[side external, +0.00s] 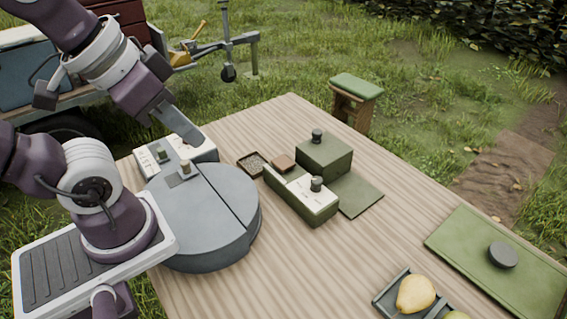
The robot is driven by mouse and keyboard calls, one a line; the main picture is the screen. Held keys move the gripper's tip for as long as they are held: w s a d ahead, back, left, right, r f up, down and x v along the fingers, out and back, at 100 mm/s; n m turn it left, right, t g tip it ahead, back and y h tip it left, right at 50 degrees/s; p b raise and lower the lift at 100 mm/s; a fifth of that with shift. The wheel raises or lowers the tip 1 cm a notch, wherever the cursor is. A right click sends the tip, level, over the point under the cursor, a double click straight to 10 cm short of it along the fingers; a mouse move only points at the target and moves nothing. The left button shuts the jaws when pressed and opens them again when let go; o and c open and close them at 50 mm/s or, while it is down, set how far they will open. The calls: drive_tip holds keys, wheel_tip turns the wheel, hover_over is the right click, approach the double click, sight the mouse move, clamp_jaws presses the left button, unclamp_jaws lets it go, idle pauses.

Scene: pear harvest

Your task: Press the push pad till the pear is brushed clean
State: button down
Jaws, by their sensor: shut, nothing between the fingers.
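My gripper (196,138) is shut and empty. It hangs over a white labelled box (205,150) at the back left of the table, just behind the grey round machine (213,222); contact cannot be told. A small brown pad (283,162) sits at the back end of a green box with a white labelled top (318,212), to the right of my gripper. It looks like the push pad, but I cannot be sure. A yellow pear (416,294) lies in a dark tray (378,302) at the front right.
A taller green box with a dark knob (325,157) stands behind the labelled green box, beside a flat green mat (361,196). A small dark tray (245,158) of brown grains is nearby. A green board with a dark knob (502,255) lies right. The table's middle front is clear.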

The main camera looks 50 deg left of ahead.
drive_tip(key=n+t+h, duration=0.3)
drive_tip(key=n, duration=0.2)
hover_over(279, 162)
wheel_tip(279, 162, down, 16)
drive_tip(key=f, duration=0.1)
drive_tip(key=shift+d+r, duration=0.1)
drive_tip(key=shift+r, duration=0.15)
drive_tip(key=shift+f, duration=0.1)
drive_tip(key=shift+f, duration=4.3)
